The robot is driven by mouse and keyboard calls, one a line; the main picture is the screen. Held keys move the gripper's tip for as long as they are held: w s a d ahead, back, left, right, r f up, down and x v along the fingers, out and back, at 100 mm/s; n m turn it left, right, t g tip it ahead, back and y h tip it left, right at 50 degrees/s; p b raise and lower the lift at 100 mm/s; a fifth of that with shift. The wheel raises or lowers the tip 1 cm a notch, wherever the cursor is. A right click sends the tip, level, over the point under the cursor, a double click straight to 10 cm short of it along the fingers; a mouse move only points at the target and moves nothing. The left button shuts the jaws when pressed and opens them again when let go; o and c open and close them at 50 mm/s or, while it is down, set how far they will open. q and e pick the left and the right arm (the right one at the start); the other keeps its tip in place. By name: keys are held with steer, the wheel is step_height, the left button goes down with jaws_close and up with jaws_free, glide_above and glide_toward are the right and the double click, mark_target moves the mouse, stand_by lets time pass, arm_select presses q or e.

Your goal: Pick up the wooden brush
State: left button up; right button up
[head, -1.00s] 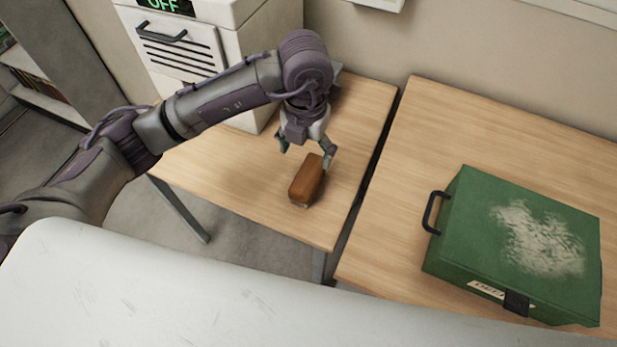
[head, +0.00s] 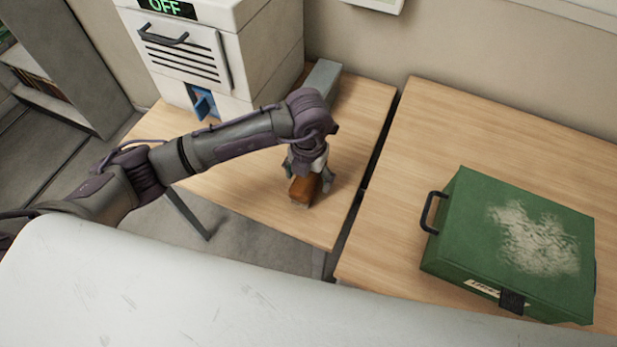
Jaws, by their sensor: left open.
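The wooden brush (head: 303,190) is a brown block lying on the left wooden table, near its front right part. My left gripper (head: 308,178) is over the brush, pointing down, with its open fingers on either side of it. The far part of the brush is hidden under the gripper. I cannot tell whether the fingers touch it. My right gripper is not in the head view.
A white cabinet (head: 262,60) with an "OFF" display stands at the back left, with a grey block (head: 322,78) beside it. A green case (head: 510,240) with a black handle lies on the right table (head: 440,130). A narrow gap (head: 372,165) separates the tables.

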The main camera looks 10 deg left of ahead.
arm_select(q)
steer(key=c, duration=1.3)
steer(key=shift+r, duration=0.15)
steer(key=shift+r, duration=0.6)
step_height(320, 180, up, 3)
steer(key=shift+w+f+b, duration=0.1)
steer(key=shift+b, duration=0.25)
steer(key=shift+c, duration=0.2)
steer(key=s+d+r+b, duration=0.1)
steer(key=s+d+r, duration=0.2)
steer(key=d+r, duration=0.3)
steer(key=d, duration=0.5)
steer(key=shift+s+r+b, duration=0.3)
steer(key=shift+s+r, duration=0.1)
